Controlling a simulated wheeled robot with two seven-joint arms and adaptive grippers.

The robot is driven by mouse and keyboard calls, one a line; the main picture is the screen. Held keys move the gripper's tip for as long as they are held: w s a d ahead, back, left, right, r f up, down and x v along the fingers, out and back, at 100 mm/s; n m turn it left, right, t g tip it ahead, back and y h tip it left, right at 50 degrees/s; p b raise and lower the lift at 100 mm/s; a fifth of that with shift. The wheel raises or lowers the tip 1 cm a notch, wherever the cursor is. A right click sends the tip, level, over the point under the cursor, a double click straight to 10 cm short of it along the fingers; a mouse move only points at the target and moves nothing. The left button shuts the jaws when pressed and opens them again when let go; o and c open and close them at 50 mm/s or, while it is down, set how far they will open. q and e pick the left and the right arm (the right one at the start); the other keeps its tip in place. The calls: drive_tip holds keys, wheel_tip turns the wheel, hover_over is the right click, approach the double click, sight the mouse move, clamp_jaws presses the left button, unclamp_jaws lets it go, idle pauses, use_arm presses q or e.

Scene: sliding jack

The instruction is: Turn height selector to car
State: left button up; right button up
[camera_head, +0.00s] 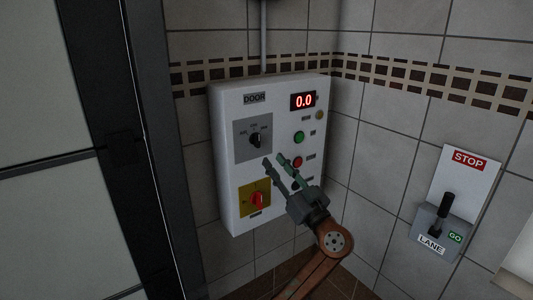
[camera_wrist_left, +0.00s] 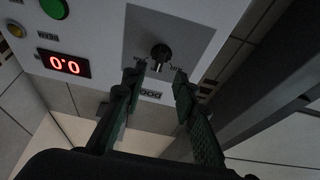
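The height selector is a black rotary knob (camera_head: 255,140) on a grey plate (camera_head: 243,151) at the upper left of a white control panel (camera_head: 231,110). Small labels surround the knob but are too small to read surely. In the left wrist view the knob (camera_wrist_left: 160,53) appears upside down, with a pale pointer mark. My left gripper (camera_head: 275,161) is open, its green fingers apart, just below and right of the knob. In the left wrist view the gripper's fingertips (camera_wrist_left: 157,79) lie either side of the knob's line, apart from it. My right gripper is not in view.
The panel also has a red 0.0 display (camera_head: 303,101), a green button (camera_head: 299,137), a red button (camera_head: 296,162) and a red switch (camera_head: 257,199) on yellow. A STOP/GO lever box (camera_head: 431,228) is on the right wall. A dark door frame (camera_head: 130,120) stands left.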

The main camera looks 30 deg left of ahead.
use_arm(q)
drive_tip(key=v, duration=0.4)
idle(0.4)
